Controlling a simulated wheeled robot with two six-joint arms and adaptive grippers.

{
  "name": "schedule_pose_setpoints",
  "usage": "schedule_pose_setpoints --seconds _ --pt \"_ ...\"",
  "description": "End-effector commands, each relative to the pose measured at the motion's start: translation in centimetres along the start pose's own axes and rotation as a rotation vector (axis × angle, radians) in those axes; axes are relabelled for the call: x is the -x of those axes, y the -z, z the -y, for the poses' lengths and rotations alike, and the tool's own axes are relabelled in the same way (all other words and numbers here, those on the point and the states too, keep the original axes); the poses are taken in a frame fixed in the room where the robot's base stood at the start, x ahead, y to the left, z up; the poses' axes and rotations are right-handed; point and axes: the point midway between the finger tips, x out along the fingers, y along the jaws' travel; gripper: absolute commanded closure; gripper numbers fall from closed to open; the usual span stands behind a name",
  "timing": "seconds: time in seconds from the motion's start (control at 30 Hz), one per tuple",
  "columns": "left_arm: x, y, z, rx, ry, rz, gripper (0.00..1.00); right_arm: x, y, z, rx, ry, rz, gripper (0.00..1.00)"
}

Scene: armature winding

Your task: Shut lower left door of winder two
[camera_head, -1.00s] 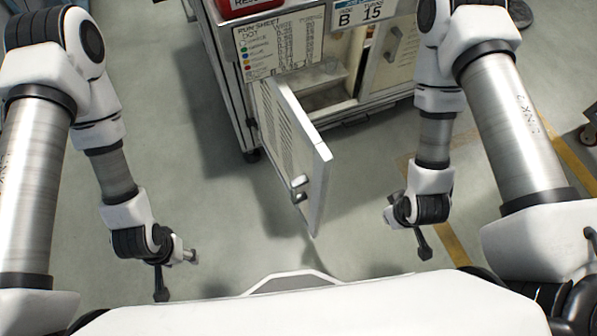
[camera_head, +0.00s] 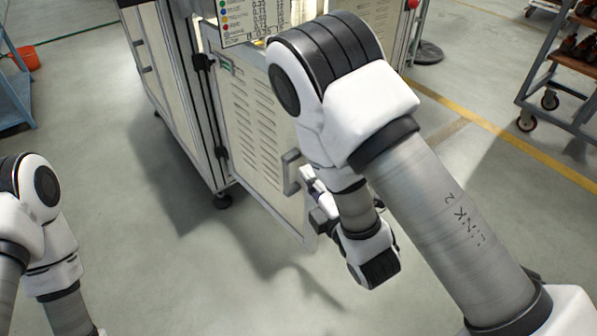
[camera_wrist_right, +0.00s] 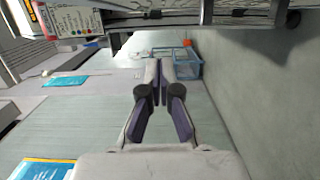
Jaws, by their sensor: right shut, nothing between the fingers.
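The lower left door (camera_head: 256,125) of the winder is a pale louvred panel with a grey handle (camera_head: 291,172). It is hinged at the left post and stands open, its free edge swung out towards me. My right gripper (camera_head: 315,203) is beside the handle at the door's free edge; I cannot tell whether it touches. In the right wrist view its two fingers (camera_wrist_right: 160,78) are together and empty. The upper part of the door and the opening behind it are partly hidden by my right arm.
The run sheet (camera_head: 250,20) hangs above the door. A wheeled rack (camera_head: 565,80) stands at the right, a blue frame (camera_head: 12,95) and an orange bucket (camera_head: 25,58) at the left. The floor in front is clear. A blue basket (camera_wrist_right: 187,66) shows in the right wrist view.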

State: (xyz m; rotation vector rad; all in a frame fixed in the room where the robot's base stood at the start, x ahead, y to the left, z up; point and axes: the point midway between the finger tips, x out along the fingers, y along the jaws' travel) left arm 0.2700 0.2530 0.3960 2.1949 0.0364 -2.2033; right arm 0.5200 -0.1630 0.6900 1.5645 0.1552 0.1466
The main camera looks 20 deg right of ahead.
Motion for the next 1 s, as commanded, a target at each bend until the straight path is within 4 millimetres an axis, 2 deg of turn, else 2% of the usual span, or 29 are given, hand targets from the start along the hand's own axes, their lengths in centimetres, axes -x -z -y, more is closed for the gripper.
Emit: schedule_pose_setpoints --seconds 0.13,0.23,0.6,0.7,0.8,1.0 --pt "0.1 0.0 0.0 0.000 0.000 -0.001 0.46 -0.9 0.0 -0.3 -0.001 -0.008 0.001 1.00" --pt "0.0 0.0 0.0 0.001 0.000 0.000 0.46 -2.5 -0.1 -0.3 -0.001 -0.008 0.001 1.00" --pt "-0.9 0.0 0.0 0.001 0.000 0.000 0.46 -10.5 -0.1 -0.2 -0.002 -0.007 0.001 1.00" --pt "-1.4 0.0 0.0 0.001 0.000 0.001 0.46 -10.6 -2.3 -0.1 -0.008 -0.003 0.008 1.00" --pt "-1.6 0.0 0.0 0.000 0.000 0.001 0.46 -10.9 -3.4 -0.1 -0.006 -0.003 0.006 1.00" --pt "-1.6 0.0 0.0 0.001 0.000 0.000 0.46 -11.0 -4.0 -0.2 -0.002 -0.003 0.002 1.00"
